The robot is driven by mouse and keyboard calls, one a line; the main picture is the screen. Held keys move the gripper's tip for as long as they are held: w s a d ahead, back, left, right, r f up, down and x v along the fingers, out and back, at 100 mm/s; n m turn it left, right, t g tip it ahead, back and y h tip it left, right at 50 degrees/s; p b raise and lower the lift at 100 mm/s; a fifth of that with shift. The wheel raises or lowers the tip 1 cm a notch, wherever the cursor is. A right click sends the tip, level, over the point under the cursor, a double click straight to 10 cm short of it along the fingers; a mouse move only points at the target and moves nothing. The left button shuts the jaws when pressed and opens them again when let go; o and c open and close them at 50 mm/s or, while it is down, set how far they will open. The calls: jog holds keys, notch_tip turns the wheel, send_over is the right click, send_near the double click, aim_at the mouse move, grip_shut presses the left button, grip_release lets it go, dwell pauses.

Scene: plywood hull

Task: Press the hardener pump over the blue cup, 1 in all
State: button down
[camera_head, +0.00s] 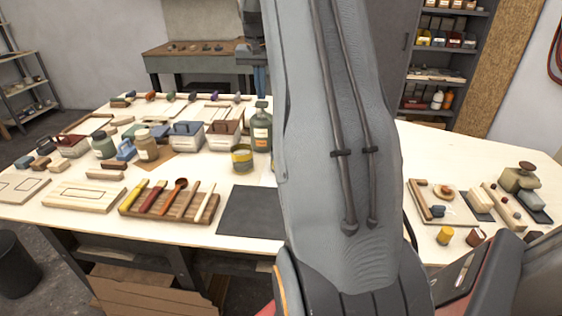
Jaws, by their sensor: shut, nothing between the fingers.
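A dark green bottle (262,132) with a pale label and a pump-like top stands on the pale table, just left of my arm. I cannot read whether it is the hardener. My gripper (261,88) appears as a narrow, dark bluish shape pointing down, partly hidden behind my arm. It is shut and empty, and seems to be over the bottle's top; I cannot tell whether they touch. I cannot make out a blue cup; my arm hides the middle of the table.
A yellow-and-green tin (242,158) stands left of the bottle. A dark mat (252,212) lies in front, bare where visible. A wooden rack (150,212) of coloured-handled tools, several jars and lidded boxes fill the left. Small blocks and boards (444,204) lie right of my arm.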

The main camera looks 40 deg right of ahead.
jog(key=shift+f+b, duration=0.35)
jog(key=shift+f, duration=0.75)
jog(key=shift+r, duration=0.15)
jog(key=shift+r+p, duration=0.8)
jog(key=shift+r, duration=0.35)
notch_tip(320, 180, up, 6)
jog(key=p, duration=0.4)
